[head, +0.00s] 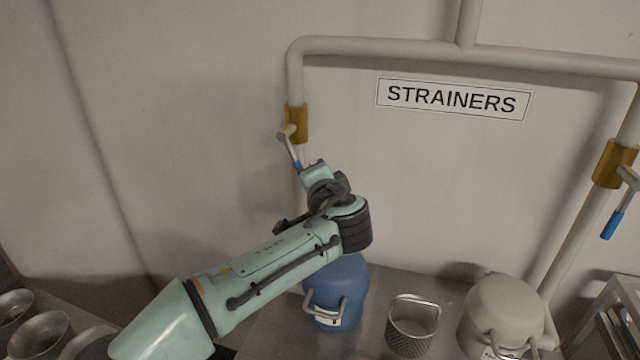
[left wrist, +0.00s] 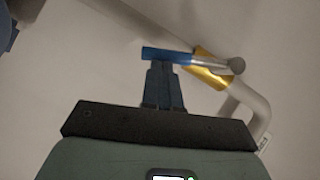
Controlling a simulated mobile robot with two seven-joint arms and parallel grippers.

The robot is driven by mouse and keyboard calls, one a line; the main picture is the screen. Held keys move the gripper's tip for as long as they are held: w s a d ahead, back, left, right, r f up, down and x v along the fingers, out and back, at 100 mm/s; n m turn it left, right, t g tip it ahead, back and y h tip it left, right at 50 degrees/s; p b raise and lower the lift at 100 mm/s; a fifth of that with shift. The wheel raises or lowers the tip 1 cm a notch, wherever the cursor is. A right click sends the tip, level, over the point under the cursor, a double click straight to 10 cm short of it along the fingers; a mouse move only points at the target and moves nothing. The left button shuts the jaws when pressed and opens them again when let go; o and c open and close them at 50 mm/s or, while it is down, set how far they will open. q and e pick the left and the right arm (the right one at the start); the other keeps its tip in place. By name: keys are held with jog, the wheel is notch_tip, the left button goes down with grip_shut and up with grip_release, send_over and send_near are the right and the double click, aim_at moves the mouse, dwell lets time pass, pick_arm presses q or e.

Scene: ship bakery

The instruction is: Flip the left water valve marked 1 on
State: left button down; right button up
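The left valve (head: 296,123) has a brass-coloured body on the vertical pipe. Its lever with a blue grip (head: 297,164) points down and slightly right. No number 1 is readable on it. My left gripper (head: 312,172) is at the lever's lower end, its fingers mostly hidden in the head view. In the left wrist view, the fingers (left wrist: 162,86) are together, and the blue grip (left wrist: 167,54) lies across just at their tips. I cannot tell whether they touch. The brass body (left wrist: 210,72) shows behind the lever there. My right gripper is not in view.
A right valve (head: 615,164) with a blue-ended lever sits on the other pipe. A STRAINERS sign (head: 453,99) is on the wall between. A blue container (head: 340,285), a metal strainer (head: 411,325) and a beige container (head: 503,312) stand on the counter below my arm.

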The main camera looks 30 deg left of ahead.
pick_arm(q)
jog(key=a+m+b, duration=0.1)
jog(key=a+f+m+t+y+b, duration=0.1)
jog(key=b, duration=0.1)
jog(key=s+a+f+m+y+b, duration=0.1)
jog(key=b, duration=0.1)
jog(key=shift+a+m, duration=0.25)
jog(key=shift+m, duration=0.15)
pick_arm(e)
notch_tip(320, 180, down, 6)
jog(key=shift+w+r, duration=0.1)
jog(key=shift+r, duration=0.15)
pick_arm(q)
jog(key=shift+a+t, duration=0.1)
jog(key=shift+t, duration=0.2)
jog(key=shift+b, duration=0.3)
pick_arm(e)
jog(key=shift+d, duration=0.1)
